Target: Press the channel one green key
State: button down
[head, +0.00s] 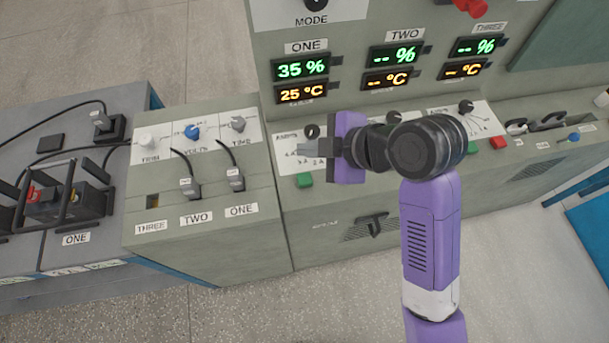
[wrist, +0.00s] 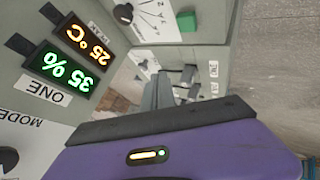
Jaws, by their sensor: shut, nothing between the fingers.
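The channel one green key (head: 305,180) is a small green block on the sloped panel below the channel ONE displays. It also shows in the wrist view (wrist: 187,21) at the top, beside a white dial plate. My gripper (head: 295,138) is shut and empty, its grey fingers pointing left above the panel. The fingertips are apart from the key, farther up the panel in the head view. The closed fingers also show in the wrist view (wrist: 158,90). The channel ONE display (head: 302,68) reads 35 % and the one below it (head: 301,93) reads 25 °C.
The TWO (head: 395,55) and THREE (head: 477,46) displays show dashes. A red key (head: 499,142) sits farther right. My arm hides the middle of the panel. At left, a lower cabinet carries a blue knob (head: 192,131) and cable plugs (head: 190,188) in its sockets.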

aim_at(308, 180)
jog(key=shift+f+b, duration=3.45)
jog(key=shift+f, duration=0.95)
jog(key=shift+f, duration=0.1)
jog(key=shift+f+b, duration=0.3)
jog(key=shift+f+b, duration=0.3)
jog(key=shift+f, duration=0.15)
jog(key=shift+r, duration=0.15)
jog(key=shift+r+p, duration=0.75)
jog(key=shift+r+p, duration=2.05)
jog(key=shift+r, duration=0.45)
